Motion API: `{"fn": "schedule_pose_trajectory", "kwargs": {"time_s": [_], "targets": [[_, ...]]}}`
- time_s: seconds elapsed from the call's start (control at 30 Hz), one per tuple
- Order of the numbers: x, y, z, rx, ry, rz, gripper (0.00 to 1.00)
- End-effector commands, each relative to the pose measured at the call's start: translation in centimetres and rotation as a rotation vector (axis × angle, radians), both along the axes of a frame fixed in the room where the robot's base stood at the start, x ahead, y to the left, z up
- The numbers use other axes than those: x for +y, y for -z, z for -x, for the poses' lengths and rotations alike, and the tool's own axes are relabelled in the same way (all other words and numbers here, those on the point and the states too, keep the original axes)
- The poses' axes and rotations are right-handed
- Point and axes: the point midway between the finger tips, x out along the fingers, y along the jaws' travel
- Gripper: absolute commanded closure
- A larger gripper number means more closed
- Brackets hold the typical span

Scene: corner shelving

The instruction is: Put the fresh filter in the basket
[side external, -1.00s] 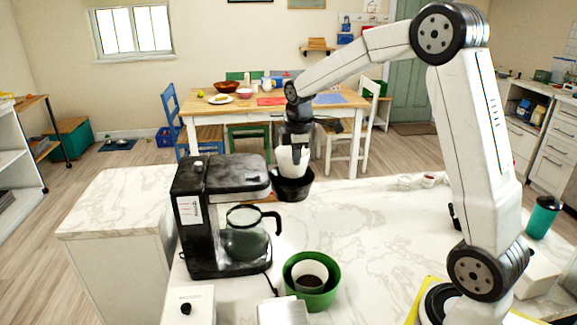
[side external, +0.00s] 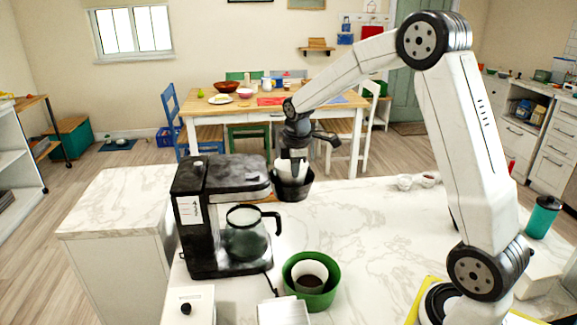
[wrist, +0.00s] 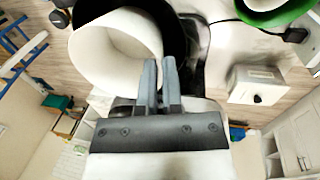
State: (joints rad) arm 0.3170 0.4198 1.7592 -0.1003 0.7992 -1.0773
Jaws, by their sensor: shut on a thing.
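The fresh filter is a white paper cup (side external: 287,172), held by its rim in my gripper (side external: 292,160). In the wrist view the filter (wrist: 112,50) is large, with my fingers (wrist: 160,68) closed on its near edge. The black basket (side external: 293,190) stands just right of the coffee maker in the side view. The filter's lower part is hidden inside the basket, and its upper part stands above the rim. In the wrist view the dark basket (wrist: 180,20) shows around and behind the filter. Whether the filter touches the basket floor cannot be seen.
The black coffee maker (side external: 220,178) with its glass carafe (side external: 246,243) stands close left of the basket. A green bowl (side external: 325,293) holding a white filter with dark grounds (side external: 310,281) is nearer the camera. Small white cups (side external: 404,182) stand right. The counter's middle is clear.

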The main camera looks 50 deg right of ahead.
Motion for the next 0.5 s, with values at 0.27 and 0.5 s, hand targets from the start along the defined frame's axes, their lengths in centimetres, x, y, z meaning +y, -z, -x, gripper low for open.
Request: {"fn": "schedule_pose_trajectory", "kwargs": {"time_s": [0.27, 0.5], "targets": [[0.0, 0.63, 0.0, 0.0, 0.0, 0.0, 1.0], [0.0, 1.0, 0.01, 0.0, 0.0, 0.0, 1.0]]}}
